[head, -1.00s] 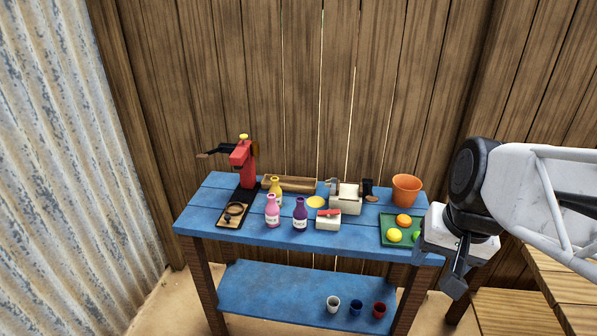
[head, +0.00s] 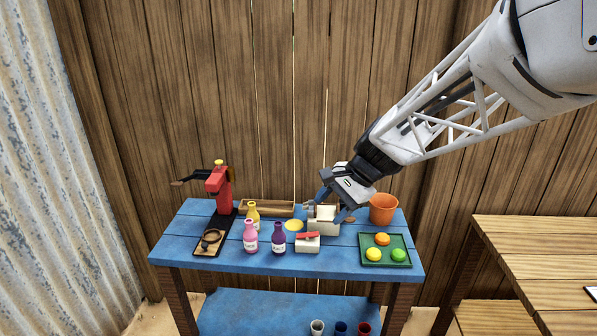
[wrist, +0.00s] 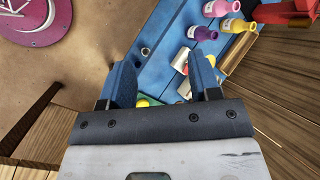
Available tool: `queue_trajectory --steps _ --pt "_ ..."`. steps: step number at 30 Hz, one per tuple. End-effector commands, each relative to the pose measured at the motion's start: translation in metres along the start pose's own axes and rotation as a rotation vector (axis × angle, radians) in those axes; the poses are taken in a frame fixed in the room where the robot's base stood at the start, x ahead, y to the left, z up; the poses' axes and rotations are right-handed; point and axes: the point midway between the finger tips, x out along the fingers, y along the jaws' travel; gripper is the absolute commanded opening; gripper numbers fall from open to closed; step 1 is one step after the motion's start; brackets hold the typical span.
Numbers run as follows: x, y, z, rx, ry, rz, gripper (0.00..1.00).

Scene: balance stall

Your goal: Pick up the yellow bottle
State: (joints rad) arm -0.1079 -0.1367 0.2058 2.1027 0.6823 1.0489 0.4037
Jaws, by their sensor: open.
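The yellow bottle (head: 253,212) stands upright on the blue table (head: 190,235), behind the pink bottle (head: 250,238) and left of the purple bottle (head: 279,239). The yellow bottle also shows in the wrist view (wrist: 237,26), near the top right, beyond the purple one (wrist: 205,33). My gripper (head: 332,204) is open and empty above the right half of the table, near the cream device (head: 323,226), to the right of the yellow bottle and apart from it. Both blue fingers show in the wrist view (wrist: 162,82).
A red press (head: 219,185) stands at the left back, with a wooden tray (head: 266,208) beside it. A red-topped box (head: 307,242) stands right of the purple bottle. A green tray (head: 370,261) with fruit and an orange pot (head: 383,209) are at the right.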

Motion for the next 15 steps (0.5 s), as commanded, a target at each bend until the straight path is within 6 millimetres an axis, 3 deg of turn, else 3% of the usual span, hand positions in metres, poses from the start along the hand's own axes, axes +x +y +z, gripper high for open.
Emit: queue_trajectory --steps 15 --pt "0.079 -0.102 -0.064 0.311 -0.210 -0.121 0.57"
